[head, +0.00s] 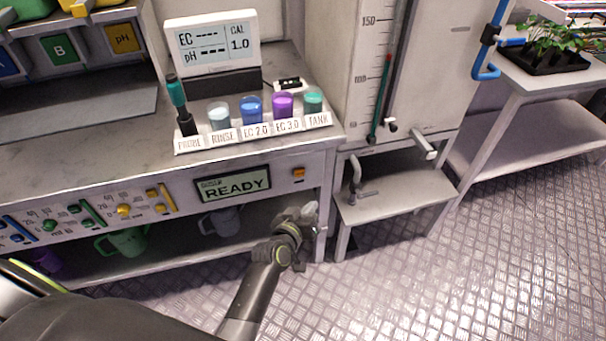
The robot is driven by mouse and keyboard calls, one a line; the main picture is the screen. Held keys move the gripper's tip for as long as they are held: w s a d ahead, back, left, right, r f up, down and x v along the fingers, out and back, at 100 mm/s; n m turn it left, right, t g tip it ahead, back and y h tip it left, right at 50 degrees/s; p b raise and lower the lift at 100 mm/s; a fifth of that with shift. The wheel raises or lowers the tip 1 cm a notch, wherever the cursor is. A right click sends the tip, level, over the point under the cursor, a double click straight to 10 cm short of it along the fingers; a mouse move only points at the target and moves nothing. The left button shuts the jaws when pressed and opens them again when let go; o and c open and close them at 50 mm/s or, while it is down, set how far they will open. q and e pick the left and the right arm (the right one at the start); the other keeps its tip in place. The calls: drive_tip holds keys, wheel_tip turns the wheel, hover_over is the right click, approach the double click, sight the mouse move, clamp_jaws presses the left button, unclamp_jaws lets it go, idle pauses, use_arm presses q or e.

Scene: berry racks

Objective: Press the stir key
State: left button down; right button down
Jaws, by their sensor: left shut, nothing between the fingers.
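An orange key (298,173) sits on the bench's front panel, right of a display (233,183) that reads READY. I cannot read a label on the key, so I cannot tell for certain that it is the stir key. My left gripper (309,210) is shut and empty, below the key and near the right end of the bench front. It appears apart from the key; the exact gap in depth is hard to tell. My right gripper is not in view.
A rack (254,134) of labelled cups and a probe stands on the bench, before an EC/pH meter (212,43). Colored knobs (124,210) line the panel's left. Jugs (125,241) stand on the shelf below. A low stand (405,192) is at right; the floor in front is clear.

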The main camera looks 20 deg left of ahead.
use_arm(q)
drive_tip(key=shift+w+a, duration=0.1)
approach(304, 174)
drive_tip(key=w+d+f, duration=0.2)
drive_tip(key=w+d, duration=0.1)
drive_tip(key=shift+w+a+b, duration=0.4)
drive_tip(key=shift+w+a, duration=0.15)
drive_tip(key=shift+w, duration=0.25)
idle(1.6)
drive_tip(key=shift+w+a, duration=0.25)
drive_tip(key=shift+w, duration=0.1)
drive_tip(key=shift+w+a+b, duration=0.25)
drive_tip(key=shift+w+b, duration=0.1)
idle(0.7)
drive_tip(key=shift+s+d+r, duration=0.1)
drive_tip(key=shift+s+d+p, duration=0.35)
drive_tip(key=shift+s+d, duration=0.05)
drive_tip(key=shift+s, duration=0.25)
